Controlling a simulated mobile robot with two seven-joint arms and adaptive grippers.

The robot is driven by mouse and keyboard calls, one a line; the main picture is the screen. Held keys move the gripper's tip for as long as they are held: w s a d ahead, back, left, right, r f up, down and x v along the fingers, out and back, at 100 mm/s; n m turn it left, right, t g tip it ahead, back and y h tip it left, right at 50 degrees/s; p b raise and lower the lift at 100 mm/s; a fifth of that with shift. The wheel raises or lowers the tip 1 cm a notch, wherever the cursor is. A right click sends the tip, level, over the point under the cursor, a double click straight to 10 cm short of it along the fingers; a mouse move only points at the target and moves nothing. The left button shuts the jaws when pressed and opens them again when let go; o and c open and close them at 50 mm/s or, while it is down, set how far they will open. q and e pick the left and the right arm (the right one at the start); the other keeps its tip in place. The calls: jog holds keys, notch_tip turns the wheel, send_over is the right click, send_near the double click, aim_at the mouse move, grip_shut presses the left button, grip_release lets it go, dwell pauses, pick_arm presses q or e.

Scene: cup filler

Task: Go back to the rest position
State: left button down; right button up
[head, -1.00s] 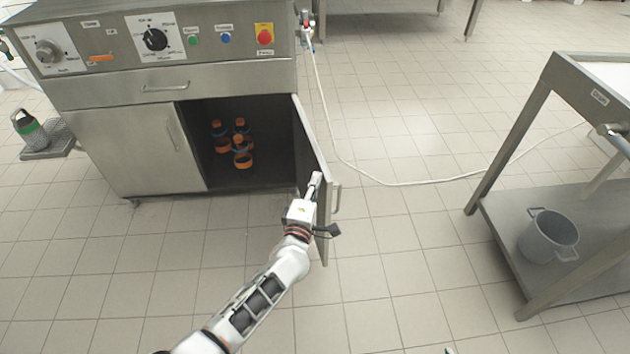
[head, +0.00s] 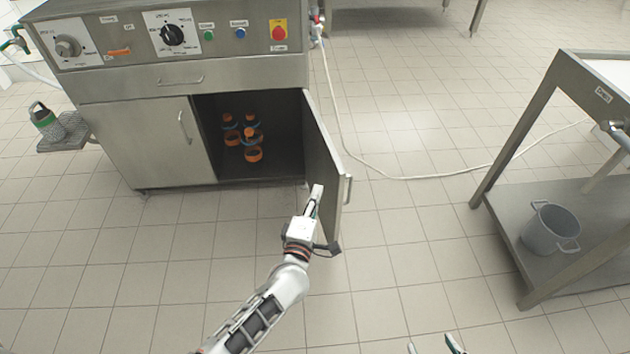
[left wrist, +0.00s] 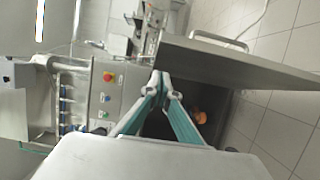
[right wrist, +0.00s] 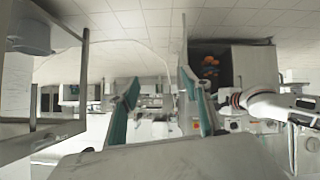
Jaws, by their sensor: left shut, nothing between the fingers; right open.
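My left gripper (head: 315,194) is shut and empty in the head view, in front of the open cabinet and beside the inner face of its right door (head: 326,160). In the left wrist view its fingers (left wrist: 165,82) meet at the tips, with the door close by at the upper right. My right gripper (head: 432,347) shows only as fingertips at the bottom edge of the head view. In the right wrist view its two fingers (right wrist: 160,85) stand wide apart with nothing between them.
Several orange-and-dark bottles (head: 252,136) stand inside the cabinet (head: 150,140).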

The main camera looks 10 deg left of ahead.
pick_arm(q)
jog(key=shift+s+d, duration=0.15)
jog(key=shift+s, duration=0.65)
jog(key=shift+s+d, duration=0.15)
jog(key=shift+s, duration=0.6)
pick_arm(e)
jog(key=shift+s+f, duration=0.3)
jog(key=shift+s, duration=0.2)
pick_arm(q)
jog(key=s+a+m+g+p, duration=0.2)
jog(key=s+a+m+p, duration=0.1)
jog(key=s+m, duration=0.4)
jog(key=s+a+r+m+g+h+p, duration=0.1)
jog(key=s+a+m+g+p, duration=0.2)
jog(key=s+m, duration=0.4)
jog(key=s+a+r+m+g+p, duration=0.1)
jog(key=s+a+m+p, duration=0.3)
jog(key=s, duration=1.4)
jog(key=m+g+p, duration=0.1)
jog(key=m, duration=0.2)
jog(key=shift+a+m+h+p, duration=0.15)
jog(key=shift+m+h+p, duration=0.15)
jog(key=shift+m+p, duration=0.1)
pick_arm(e)
jog(key=shift+m, duration=0.4)
jog(key=r, duration=0.5)
jog(key=shift+s+a+r, duration=0.1)
jog(key=shift+s+r, duration=0.25)
jog(key=shift+r, duration=0.05)
